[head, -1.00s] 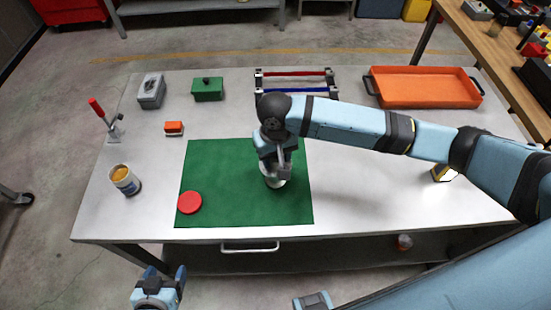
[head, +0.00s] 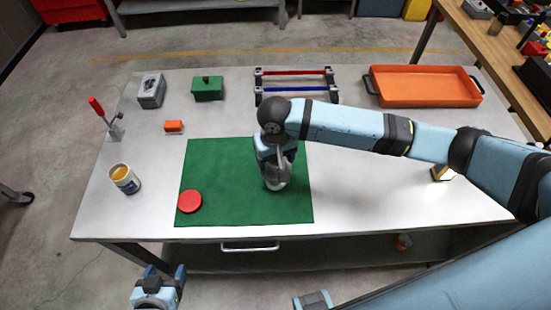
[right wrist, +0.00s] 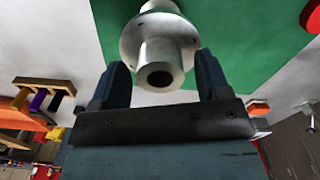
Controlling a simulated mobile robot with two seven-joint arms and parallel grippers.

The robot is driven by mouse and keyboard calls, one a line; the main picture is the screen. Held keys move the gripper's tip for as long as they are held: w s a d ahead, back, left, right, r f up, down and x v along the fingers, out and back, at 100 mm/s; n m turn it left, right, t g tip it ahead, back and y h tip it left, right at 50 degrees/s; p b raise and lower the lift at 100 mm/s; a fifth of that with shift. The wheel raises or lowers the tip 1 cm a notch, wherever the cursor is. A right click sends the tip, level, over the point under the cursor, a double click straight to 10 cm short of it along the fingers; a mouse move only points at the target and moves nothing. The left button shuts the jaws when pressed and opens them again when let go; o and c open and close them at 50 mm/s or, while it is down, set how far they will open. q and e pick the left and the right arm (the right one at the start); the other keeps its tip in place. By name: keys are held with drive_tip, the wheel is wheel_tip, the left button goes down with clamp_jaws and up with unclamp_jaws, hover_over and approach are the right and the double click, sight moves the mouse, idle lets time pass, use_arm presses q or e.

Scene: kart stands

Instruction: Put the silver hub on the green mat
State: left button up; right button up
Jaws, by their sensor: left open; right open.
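The silver hub (head: 277,184) is on the green mat (head: 215,165), right of the mat's middle, partly hidden by my right gripper in the head view. In the right wrist view the hub (right wrist: 158,40) shows its round flange and a bored cylinder end, with green mat behind it. My right gripper (head: 276,168) is open at the hub; in the right wrist view its fingers (right wrist: 160,70) stand apart on either side of the near end of the hub, with gaps visible. My left gripper (head: 165,274) is open and empty, in front of the table at lower left.
A red disc (head: 190,201) lies on the mat's front left corner. A tin (head: 125,179), a red-handled clamp (head: 104,115), an orange block (head: 174,127), a grey box (head: 152,91) and a green box (head: 208,89) stand around it. An orange tray (head: 425,102) is at the back right.

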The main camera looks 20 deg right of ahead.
wheel_tip(320, 180, up, 12)
drive_tip(key=shift+f, duration=0.15)
idle(0.6)
